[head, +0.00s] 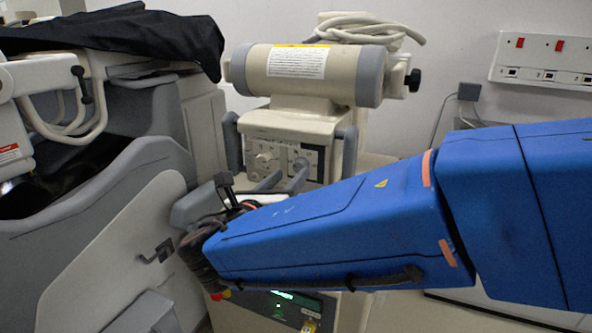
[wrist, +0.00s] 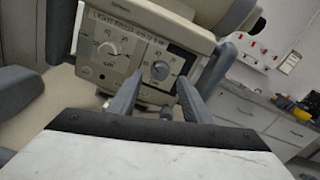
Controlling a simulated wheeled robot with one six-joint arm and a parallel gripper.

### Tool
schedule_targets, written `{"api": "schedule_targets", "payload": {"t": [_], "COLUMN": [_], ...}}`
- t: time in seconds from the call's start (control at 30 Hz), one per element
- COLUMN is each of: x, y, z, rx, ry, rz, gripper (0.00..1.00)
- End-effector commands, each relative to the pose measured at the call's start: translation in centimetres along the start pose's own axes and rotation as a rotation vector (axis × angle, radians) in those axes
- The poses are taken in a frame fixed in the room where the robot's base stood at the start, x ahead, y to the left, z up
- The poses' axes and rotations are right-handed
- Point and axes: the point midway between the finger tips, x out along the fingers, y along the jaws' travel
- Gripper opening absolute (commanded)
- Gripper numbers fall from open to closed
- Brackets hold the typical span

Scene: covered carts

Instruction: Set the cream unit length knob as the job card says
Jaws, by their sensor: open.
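The cream unit (head: 285,122) stands at the centre of the head view, with a control panel on its front. The panel has a pale knob on the left (wrist: 108,48) and a grey knob on the right (wrist: 160,70), each with markings around it. The markings are too small to read, and I cannot tell which knob is labelled length. My gripper (wrist: 159,79) is open and empty, its fingers pointing at the panel on either side of the grey knob, apparently short of it. A white sheet with a yellow top (head: 298,61) is on the cylinder; its text is unreadable.
A grey and cream machine (head: 105,225) under a black cover (head: 120,32) stands close on the left. Coiled cable (head: 365,27) lies on top of the cream unit. A wall socket panel (head: 540,60) is at right. Drawers (wrist: 250,108) show on the right in the wrist view.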

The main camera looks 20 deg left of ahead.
Motion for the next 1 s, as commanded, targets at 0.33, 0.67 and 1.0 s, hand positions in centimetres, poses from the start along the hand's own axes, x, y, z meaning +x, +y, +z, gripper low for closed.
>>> {"api": "schedule_targets", "payload": {"t": [0.33, 0.67, 1.0], "x": [4.2, 4.7, 4.7], "y": [-0.1, 0.0, 0.0], "z": [0.0, 0.0, 0.0], "rx": [0.000, 0.000, 0.000], "ry": [0.001, 0.000, 0.001], "rz": [-0.001, 0.001, 0.000], "gripper": [0.44, 0.44, 0.03]}}
